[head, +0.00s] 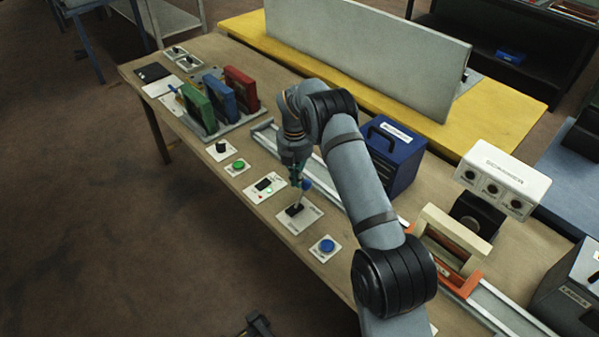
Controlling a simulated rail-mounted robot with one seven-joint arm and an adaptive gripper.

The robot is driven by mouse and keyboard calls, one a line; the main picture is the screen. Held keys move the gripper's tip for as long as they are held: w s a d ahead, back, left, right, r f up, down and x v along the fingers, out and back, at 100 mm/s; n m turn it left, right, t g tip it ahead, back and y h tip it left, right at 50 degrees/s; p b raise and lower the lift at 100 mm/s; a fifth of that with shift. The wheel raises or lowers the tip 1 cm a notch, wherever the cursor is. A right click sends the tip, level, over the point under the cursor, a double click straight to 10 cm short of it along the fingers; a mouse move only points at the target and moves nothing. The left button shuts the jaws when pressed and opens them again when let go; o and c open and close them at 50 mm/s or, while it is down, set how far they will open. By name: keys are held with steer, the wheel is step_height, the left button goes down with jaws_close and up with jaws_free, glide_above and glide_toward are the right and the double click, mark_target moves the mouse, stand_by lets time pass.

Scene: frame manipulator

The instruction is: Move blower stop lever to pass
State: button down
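A lever with a blue knob (307,184) stands up from a dark slot on a white plate (312,217) near the front edge of the table. It appears to be the blower stop lever, but the plate's print is too small to read, so I cannot tell its marked position. The lever leans slightly toward the right. My gripper (299,178) points down from the arm, right at the lever's upper end, just left of the blue knob. Its fingers are small and dark here, and I cannot tell whether they touch or enclose the lever.
Close by on the wooden table (215,60) are a blue button (327,245), a small switch panel (265,186), a green button (238,165) and a black knob (221,147). A dark blue box (395,155) stands right of my arm. Green, blue and red upright blocks stand at left.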

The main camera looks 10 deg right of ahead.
step_height(320, 180, up, 3)
steer(key=s+a+p, duration=0.1)
steer(key=s+a, duration=0.1)
steer(key=a, duration=0.1)
steer(key=w+d+r+b, duration=0.1)
steer(key=w+d+r, duration=0.3)
steer(key=d, duration=0.3)
steer(key=shift+w+d+r+b, duration=0.2)
steer(key=shift+w+r+b, duration=0.1)
steer(key=shift+w+r, duration=0.15)
steer(key=shift+s+a, duration=0.1)
steer(key=s+a+f, duration=0.2)
steer(key=a+f, duration=0.2)
steer(key=f, duration=0.3)
steer(key=shift+s+a+f, duration=0.15)
steer(key=shift+s+f, duration=0.25)
steer(key=shift+p, duration=0.3)
